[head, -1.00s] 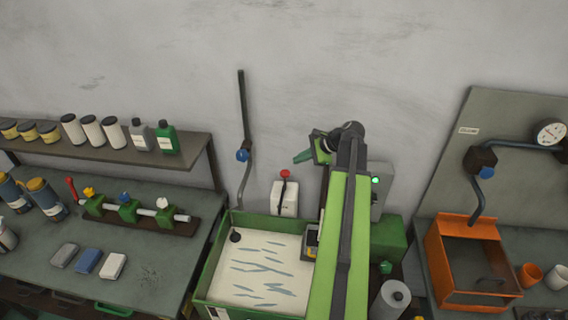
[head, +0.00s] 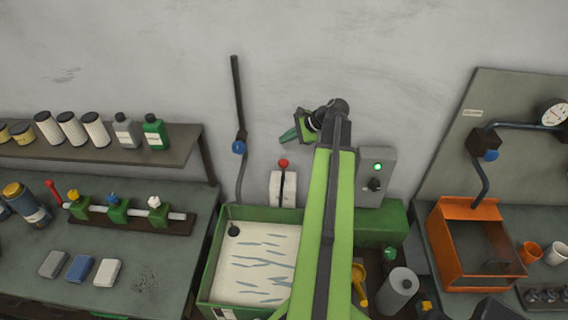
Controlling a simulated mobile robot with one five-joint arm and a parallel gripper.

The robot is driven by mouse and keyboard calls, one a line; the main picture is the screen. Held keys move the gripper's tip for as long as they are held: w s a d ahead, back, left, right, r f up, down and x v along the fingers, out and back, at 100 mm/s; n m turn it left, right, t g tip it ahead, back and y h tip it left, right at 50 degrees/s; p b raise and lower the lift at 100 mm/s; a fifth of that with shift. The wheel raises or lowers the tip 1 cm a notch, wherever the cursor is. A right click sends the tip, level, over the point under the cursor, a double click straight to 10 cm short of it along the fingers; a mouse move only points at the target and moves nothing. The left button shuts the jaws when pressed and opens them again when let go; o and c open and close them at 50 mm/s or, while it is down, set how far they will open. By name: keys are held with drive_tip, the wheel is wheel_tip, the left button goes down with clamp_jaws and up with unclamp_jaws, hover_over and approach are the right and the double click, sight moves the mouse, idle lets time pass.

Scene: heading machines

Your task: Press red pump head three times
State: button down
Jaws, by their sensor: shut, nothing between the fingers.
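A red knob (head: 283,163), the likely red pump head, tops a dark stem on a small white box (head: 278,190) behind the green tank (head: 214,265). My gripper (head: 287,136) is shut and empty, its green fingers pointing left and down. In the picture it appears just above the red knob, with a gap between them. How far apart they are in depth I cannot tell. My arm covers the tank's right side.
A grey control box (head: 376,176) with a lit green lamp stands right of my arm. A dark pipe with a blue valve knob (head: 239,147) rises at left. A red lever (head: 54,191) is on the left bench. An orange bin (head: 449,262) stands at right.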

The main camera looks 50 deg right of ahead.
sight(283, 161)
wheel_tip(283, 161, down, 8)
drive_tip(key=b, duration=0.7)
drive_tip(key=shift+s+r, duration=0.1)
idle(1.4)
drive_tip(key=shift+f+b, duration=0.35)
drive_tip(key=shift+f+b, duration=1.25)
idle(1.0)
drive_tip(key=shift+r, duration=0.15)
drive_tip(key=shift+r+p, duration=1.5)
drive_tip(key=shift+p, duration=0.15)
